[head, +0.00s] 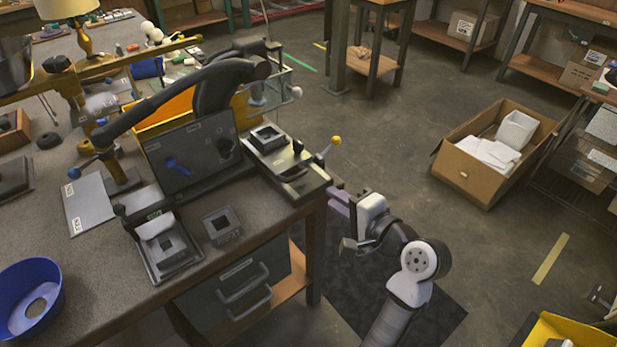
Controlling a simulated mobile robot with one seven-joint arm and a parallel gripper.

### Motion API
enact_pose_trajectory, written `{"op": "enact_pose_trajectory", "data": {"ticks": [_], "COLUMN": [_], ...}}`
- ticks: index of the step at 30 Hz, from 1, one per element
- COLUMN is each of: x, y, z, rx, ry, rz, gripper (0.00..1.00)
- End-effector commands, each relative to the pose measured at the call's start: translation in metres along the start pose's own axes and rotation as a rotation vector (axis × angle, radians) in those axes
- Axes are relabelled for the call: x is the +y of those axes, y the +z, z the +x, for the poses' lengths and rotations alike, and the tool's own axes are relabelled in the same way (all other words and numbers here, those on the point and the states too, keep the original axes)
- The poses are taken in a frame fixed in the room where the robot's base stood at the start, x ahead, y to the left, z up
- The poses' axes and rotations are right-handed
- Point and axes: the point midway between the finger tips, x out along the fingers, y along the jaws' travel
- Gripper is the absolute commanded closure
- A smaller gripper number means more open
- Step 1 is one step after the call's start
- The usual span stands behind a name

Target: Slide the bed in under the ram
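A flat grey bed (297,178) with a square-holed block on it sits at the right end of the workbench. A lever with a yellow ball knob (336,140) stands at its right edge. A black press-like part (215,90) with a long curved arm stands behind and left of the bed. It looks like the ram's part, but the ram's lower end cannot be made out. The bed appears to the right of it, not beneath it. My gripper (349,243) is off the bench's right edge, below and right of the bed, apart from the knob. Its finger opening is unclear.
A dark upright panel (188,160) with a blue tool stands left of the bed. Square-holed metal parts (222,226) and a blue bowl (30,300) are on the bench front. A cardboard box (466,180) stands on the floor at right. Floor between it and my arm is clear.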

Motion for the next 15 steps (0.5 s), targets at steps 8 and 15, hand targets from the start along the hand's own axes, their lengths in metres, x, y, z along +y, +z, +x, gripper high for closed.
{"op": "enact_pose_trajectory", "data": {"ticks": [8,15], "x": [-0.002,-0.002], "y": [0.001,0.0], "z": [0.06,0.1], "rx": [-0.004,-0.001], "ry": [0.0,0.0], "rz": [0.0,0.0], "gripper": [0.79,0.79]}}
